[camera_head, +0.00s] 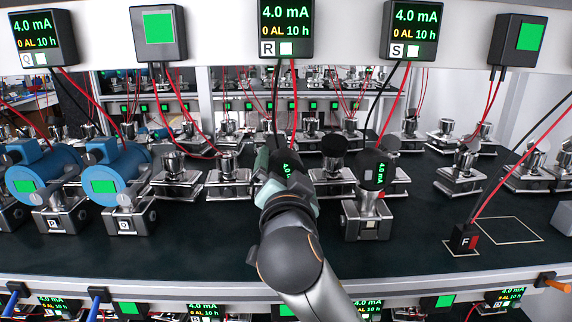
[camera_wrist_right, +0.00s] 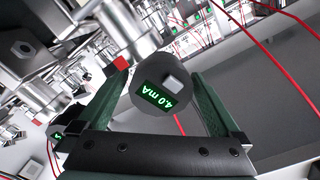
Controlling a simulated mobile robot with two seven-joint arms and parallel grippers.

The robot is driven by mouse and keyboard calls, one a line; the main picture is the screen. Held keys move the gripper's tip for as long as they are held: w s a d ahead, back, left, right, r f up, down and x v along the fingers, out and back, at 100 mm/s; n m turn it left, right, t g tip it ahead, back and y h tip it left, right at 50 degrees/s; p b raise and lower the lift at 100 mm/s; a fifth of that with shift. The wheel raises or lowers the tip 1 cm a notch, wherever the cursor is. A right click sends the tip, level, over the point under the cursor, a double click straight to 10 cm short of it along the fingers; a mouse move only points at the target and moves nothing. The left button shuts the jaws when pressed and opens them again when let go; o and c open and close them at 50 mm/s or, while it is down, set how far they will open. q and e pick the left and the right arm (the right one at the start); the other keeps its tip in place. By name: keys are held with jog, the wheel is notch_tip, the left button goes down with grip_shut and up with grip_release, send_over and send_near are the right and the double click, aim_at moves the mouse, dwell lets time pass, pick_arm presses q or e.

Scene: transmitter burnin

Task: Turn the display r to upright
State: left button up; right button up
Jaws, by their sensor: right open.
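The display r (camera_head: 287,168) is a round dark head with a green 4.0 readout, mostly hidden behind my right gripper (camera_head: 283,174) in the head view. Its readout looks turned well to the side there. In the right wrist view the display r (camera_wrist_right: 166,88) shows 4.0 mA nearly upside down, with a pale square beside the readout. My right gripper (camera_wrist_right: 153,76) is open, with one green finger on each side of the round head. I cannot tell whether either finger touches it. My left gripper is not in view.
The panel R (camera_head: 286,28) hangs above, reading 4.0 mA. A similar transmitter (camera_head: 372,170) with a sideways readout stands close on the right. Blue transmitters (camera_head: 117,182) stand at left. Red and black leads hang around. A black F block (camera_head: 463,238) sits at right near bare dark bench.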

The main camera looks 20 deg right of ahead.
dwell(0.3)
jog(key=c, duration=1.2)
jog(key=shift+o, duration=0.2)
